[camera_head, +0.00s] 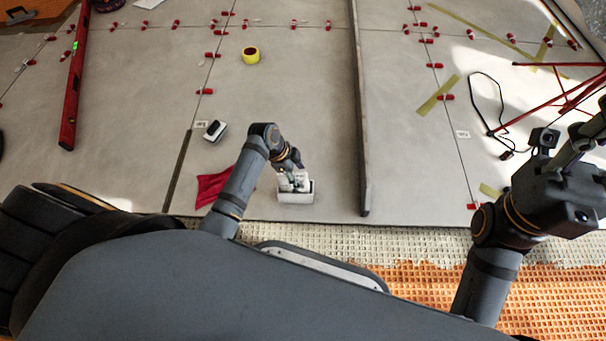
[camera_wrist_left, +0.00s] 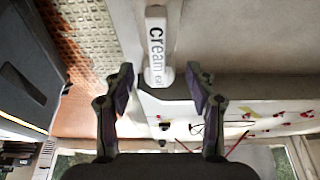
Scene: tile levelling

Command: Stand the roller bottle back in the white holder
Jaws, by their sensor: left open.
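A white holder (camera_head: 296,198), a small box with a dark inside, stands on the grey tiles near their front edge. My left gripper (camera_head: 292,180) is right above it and hides part of it. In the left wrist view, a white bottle (camera_wrist_left: 156,45) with the dark word "cream" lies in line between the fingertips of my left gripper (camera_wrist_left: 157,82). The fingers are spread, with a gap on each side of the bottle. I cannot tell whether the bottle is in the holder. My right gripper (camera_head: 592,125) is at the right edge, partly cut off and far from the holder.
A red cloth (camera_head: 212,188) lies left of the holder, with a small black-and-white device (camera_head: 215,130) behind it. A long grey bar (camera_head: 357,110) lies to the right.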

